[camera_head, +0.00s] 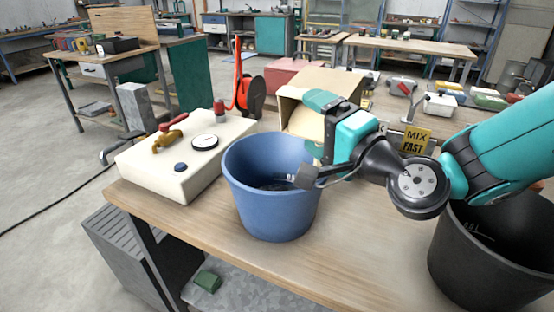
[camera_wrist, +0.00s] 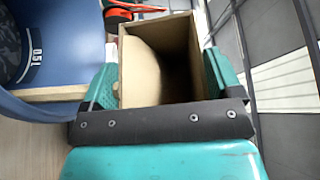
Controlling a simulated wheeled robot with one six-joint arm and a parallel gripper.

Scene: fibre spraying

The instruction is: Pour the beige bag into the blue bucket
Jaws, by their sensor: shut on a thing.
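The blue bucket (camera_head: 271,203) stands upright on the wooden table, with a dark inside. Part of its wall with a scale mark shows at the left of the wrist view (camera_wrist: 75,45). The beige bag (camera_head: 307,110) is an open box-like bag, held beside and just behind the bucket, above the table. In the wrist view the open bag (camera_wrist: 183,22) shows beige powder inside. My gripper (camera_head: 320,127) is shut on the bag, with a teal finger on each side (camera_wrist: 162,88). The bag's lower part is partly hidden by my gripper.
A black bucket (camera_head: 480,262) stands at the right front, under my arm. A cream box with a gauge and brass valve (camera_head: 190,155) sits left of the blue bucket. The table front (camera_head: 335,255) is clear.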

